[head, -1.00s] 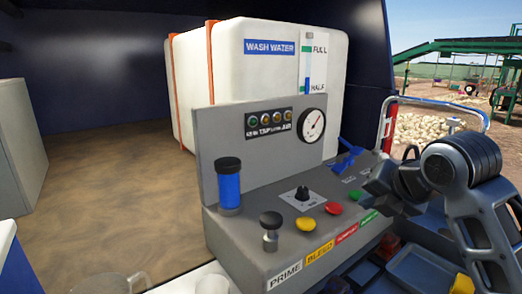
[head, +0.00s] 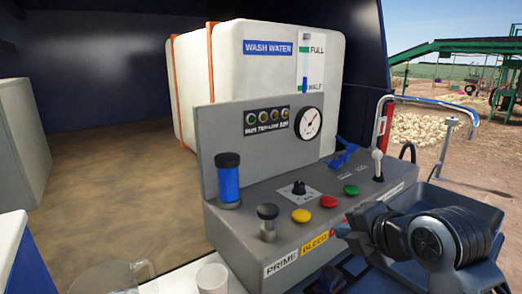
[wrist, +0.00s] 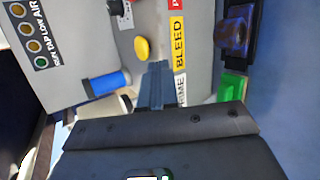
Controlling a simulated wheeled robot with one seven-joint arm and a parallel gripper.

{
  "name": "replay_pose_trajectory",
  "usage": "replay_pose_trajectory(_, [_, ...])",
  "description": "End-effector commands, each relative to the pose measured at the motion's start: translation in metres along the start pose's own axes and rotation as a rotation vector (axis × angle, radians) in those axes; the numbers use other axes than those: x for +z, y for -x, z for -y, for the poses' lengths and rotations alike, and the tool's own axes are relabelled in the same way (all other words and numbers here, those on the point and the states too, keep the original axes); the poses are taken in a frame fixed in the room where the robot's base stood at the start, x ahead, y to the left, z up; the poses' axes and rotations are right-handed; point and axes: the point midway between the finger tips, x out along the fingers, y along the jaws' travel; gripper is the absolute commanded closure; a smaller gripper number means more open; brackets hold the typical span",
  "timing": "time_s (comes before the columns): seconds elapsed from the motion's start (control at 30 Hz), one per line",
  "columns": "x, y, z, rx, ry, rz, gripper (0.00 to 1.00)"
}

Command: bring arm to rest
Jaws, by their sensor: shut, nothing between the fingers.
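My gripper (head: 347,233) is shut and empty in the head view, at the lower right, in front of the grey control box's front face. In the wrist view its closed fingers (wrist: 157,75) point toward the box, between the BLEED and PRIME labels and the blue cylinder. The grey control box (head: 240,242) carries a yellow button (head: 301,215), a red button (head: 327,201), a green button (head: 351,190), a black selector knob (head: 299,189) and a white-tipped lever (head: 378,163). Part of its label row is hidden behind my gripper. I cannot tell if my fingers touch anything.
A white wash water tank (head: 265,75) stands behind the box. A clear jug (head: 103,279) and a white cup (head: 212,278) stand at the lower left. A blue-black tray (head: 440,200) lies beside my arm. Open brown floor (head: 110,190) lies at the left.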

Motion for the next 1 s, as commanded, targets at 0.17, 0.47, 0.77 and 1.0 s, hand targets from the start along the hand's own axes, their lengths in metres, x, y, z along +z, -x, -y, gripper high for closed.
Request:
replay_pose_trajectory(0.17, [-0.043,-0.003,0.034,0.084,-0.303,-0.011,1.0])
replay_pose_trajectory(0.47, [-0.101,0.022,0.104,0.205,-0.833,0.012,1.0])
replay_pose_trajectory(0.77, [-0.144,0.08,0.183,0.296,-1.275,0.067,1.0])
replay_pose_trajectory(1.0, [-0.167,0.15,0.239,0.373,-1.546,0.114,1.0])
